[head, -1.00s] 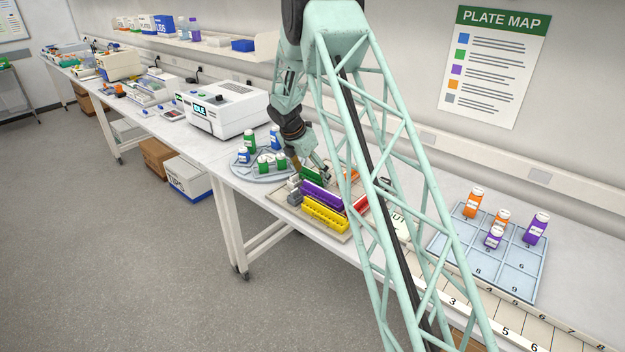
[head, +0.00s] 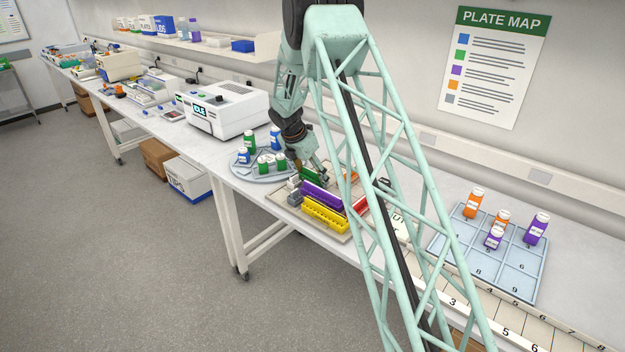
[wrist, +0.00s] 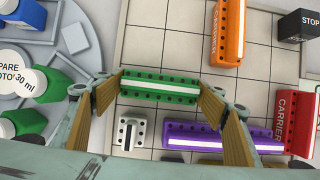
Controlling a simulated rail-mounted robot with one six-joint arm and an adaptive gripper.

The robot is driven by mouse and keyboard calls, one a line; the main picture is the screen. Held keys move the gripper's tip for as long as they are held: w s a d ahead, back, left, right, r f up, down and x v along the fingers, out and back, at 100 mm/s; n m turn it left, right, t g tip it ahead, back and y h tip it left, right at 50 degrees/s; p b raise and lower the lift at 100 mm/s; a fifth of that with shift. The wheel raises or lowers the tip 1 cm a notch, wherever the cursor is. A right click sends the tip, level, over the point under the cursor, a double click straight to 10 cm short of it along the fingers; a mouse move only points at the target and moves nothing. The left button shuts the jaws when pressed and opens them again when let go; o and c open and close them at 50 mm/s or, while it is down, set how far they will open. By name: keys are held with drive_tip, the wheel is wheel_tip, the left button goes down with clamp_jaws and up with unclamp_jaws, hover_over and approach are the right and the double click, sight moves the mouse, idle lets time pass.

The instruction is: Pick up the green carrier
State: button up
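The green carrier (wrist: 160,88) is a long green block with a white strip and dark holes. It lies crosswise between the fingers of my gripper (wrist: 160,96) in the wrist view. One tan-padded finger is at each end of it, spread wide and very close to the ends; I cannot make out firm contact. In the head view the green carrier (head: 314,181) is partly hidden by my gripper (head: 318,176), which is low over the tiled tray (head: 281,202).
A purple carrier (wrist: 220,136) and a small grey block (wrist: 130,130) lie close by. An orange carrier (wrist: 228,30) and a red carrier (wrist: 299,120) are on the right. A round rack (head: 247,172) of bottles stands left. A yellow carrier (head: 325,216) lies in front.

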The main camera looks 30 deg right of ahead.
sight(312, 170)
drive_tip(key=shift+c, duration=0.9)
drive_tip(key=shift+r, duration=0.1)
drive_tip(key=shift+r+p, duration=0.55)
drive_tip(key=shift+r, duration=4.35)
